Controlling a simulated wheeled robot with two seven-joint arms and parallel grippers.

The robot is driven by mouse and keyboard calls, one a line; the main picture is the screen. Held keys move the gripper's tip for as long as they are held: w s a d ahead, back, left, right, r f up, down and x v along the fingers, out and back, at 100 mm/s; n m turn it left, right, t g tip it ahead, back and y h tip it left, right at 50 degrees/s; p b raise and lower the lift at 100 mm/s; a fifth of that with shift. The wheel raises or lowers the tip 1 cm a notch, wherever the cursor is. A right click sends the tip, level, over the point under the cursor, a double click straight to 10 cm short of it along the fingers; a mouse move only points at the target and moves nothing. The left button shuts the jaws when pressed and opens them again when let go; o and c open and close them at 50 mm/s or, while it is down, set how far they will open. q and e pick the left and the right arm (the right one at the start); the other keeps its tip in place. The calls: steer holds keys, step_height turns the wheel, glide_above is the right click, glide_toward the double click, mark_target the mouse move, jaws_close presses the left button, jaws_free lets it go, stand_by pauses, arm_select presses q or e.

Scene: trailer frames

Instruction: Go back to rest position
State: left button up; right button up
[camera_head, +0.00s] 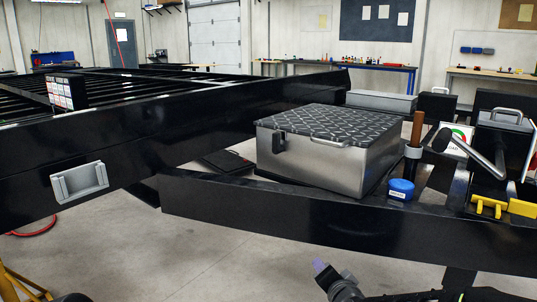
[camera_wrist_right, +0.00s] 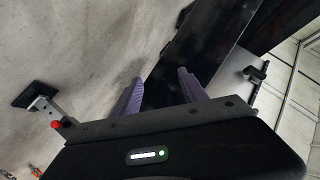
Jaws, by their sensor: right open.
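My right gripper (camera_head: 320,268) shows at the bottom centre of the head view, below and in front of the black trailer frame beam (camera_head: 300,212). In the right wrist view its two purple fingers (camera_wrist_right: 160,92) stand apart with nothing between them. Behind the fingers are grey floor and a dark beam (camera_wrist_right: 195,50). The gripper looks clear of the beam. My left gripper is not in view.
A metal toolbox (camera_head: 310,160) with a dark tread lid sits on the frame. A blue-lidded tub (camera_head: 401,189), a hammer (camera_head: 470,152) and yellow clips (camera_head: 490,206) lie to its right. A grey bracket (camera_head: 79,182) is on the left beam. Concrete floor (camera_head: 200,255) lies open in front.

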steer(key=s+a+f+n+g+y, duration=0.1)
steer(key=s+a+f+n+g, duration=0.1)
steer(key=s+f, duration=0.45)
steer(key=s+a+f+n+g, duration=0.1)
steer(key=s+f+n+g, duration=0.2)
steer(key=f, duration=0.7)
steer(key=s+a+f+n+g+y, duration=0.1)
steer(key=s+a+f+g, duration=0.1)
steer(key=s+f, duration=0.5)
steer(key=s+f+n+g, duration=0.1)
steer(key=s+f+g, duration=0.2)
steer(key=s+f, duration=0.45)
steer(key=s+f+g, duration=0.2)
steer(key=s+f, duration=0.3)
steer(key=s, duration=0.6)
arm_select(q)
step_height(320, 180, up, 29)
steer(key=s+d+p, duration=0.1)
steer(key=p, duration=2.7)
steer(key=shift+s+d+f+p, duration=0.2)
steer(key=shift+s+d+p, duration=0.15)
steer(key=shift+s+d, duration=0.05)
arm_select(e)
step_height(320, 180, up, 28)
steer(key=s+a+y, duration=0.1)
steer(key=a, duration=0.1)
steer(key=shift+s+a+g, duration=0.2)
steer(key=shift+a+g, duration=0.05)
steer(key=shift+g, duration=0.05)
steer(key=shift+r, duration=0.1)
